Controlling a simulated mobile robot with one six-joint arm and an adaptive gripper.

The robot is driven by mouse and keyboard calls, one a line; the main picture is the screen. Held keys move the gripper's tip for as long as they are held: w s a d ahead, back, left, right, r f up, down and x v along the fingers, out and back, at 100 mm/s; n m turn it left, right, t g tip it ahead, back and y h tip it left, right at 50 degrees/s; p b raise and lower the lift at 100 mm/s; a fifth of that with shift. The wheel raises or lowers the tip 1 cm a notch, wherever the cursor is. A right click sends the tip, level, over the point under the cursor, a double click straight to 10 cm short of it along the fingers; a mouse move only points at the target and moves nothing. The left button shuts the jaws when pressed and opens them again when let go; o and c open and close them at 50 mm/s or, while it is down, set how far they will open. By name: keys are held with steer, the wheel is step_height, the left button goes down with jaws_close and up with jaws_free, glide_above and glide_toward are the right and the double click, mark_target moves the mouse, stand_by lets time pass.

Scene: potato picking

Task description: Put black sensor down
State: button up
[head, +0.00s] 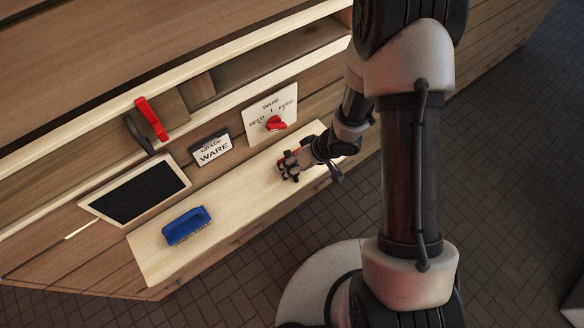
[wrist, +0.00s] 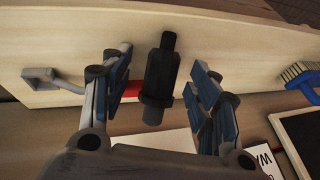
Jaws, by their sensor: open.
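In the wrist view the black sensor (wrist: 160,78), a dark stepped cylinder, sits between the two fingers of my gripper (wrist: 157,62). The fingers are spread, with visible gaps on both sides of the sensor. The pale shelf board (wrist: 240,45) lies behind it; I cannot tell exactly how the sensor rests on it. In the head view my gripper (head: 290,164) is low at the right part of the shelf board (head: 240,195). The sensor cannot be made out there.
A blue brush (head: 187,225) lies on the shelf's left part. Behind stand a dark framed board (head: 140,193), a WARE sign (head: 213,150) and a panel with a red knob (head: 277,123). A red object (wrist: 133,89) shows behind the sensor. The shelf's middle is clear.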

steer(key=shift+c, duration=0.4)
steer(key=c, duration=1.2)
